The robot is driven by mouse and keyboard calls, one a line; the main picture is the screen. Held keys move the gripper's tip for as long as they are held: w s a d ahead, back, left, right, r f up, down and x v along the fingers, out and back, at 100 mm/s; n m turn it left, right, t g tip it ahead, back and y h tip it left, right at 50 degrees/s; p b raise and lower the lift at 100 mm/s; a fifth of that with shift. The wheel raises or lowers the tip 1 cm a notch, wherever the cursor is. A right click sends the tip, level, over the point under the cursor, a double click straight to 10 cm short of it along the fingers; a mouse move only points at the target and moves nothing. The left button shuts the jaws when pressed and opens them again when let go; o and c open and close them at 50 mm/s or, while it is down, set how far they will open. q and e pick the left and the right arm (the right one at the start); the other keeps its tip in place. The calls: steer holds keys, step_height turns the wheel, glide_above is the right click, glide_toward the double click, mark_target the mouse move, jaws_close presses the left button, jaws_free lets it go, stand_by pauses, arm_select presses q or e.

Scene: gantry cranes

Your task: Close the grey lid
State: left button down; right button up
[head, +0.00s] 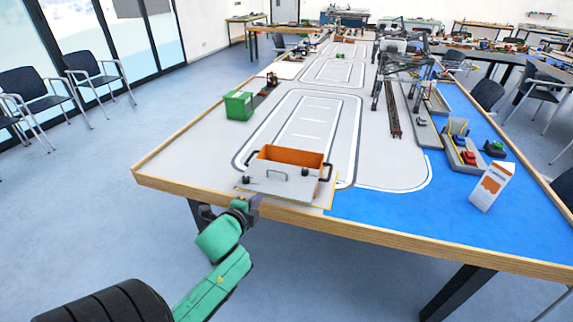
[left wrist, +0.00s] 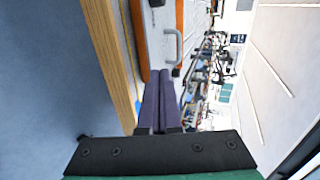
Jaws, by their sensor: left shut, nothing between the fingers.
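An orange box (head: 291,154) stands near the front edge of the table, its orange inside showing from above. The grey lid (head: 284,183) appears as a pale grey panel on the box's near side, below the opening; the box is open. Dark handles or brackets show at the box's ends. My right gripper is not in view.
The wooden table edge (head: 230,202) runs close to my left gripper. A green crate (head: 239,105) stands behind and left of the box. A white-orange carton (head: 492,186) stands on the blue area at right. The table left of the box is clear.

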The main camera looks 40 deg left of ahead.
arm_select(q)
glide_toward(275, 186)
steer(key=w+r, duration=0.1)
steer(key=w, duration=0.1)
steer(key=x, duration=0.2)
steer(key=a+x, duration=0.1)
steer(key=x, duration=0.1)
steer(key=shift+s+f, duration=0.1)
steer(key=shift+f, duration=0.05)
steer(key=w+p, duration=0.1)
steer(key=w+r, duration=0.1)
steer(key=shift+w+a, duration=0.25)
steer(key=shift+a, duration=0.1)
steer(key=shift+w+a, duration=0.1)
steer(key=shift+w, duration=0.3)
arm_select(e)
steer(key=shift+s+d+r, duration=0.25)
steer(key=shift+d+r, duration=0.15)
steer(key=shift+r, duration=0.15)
arm_select(q)
steer(key=shift+w, duration=0.1)
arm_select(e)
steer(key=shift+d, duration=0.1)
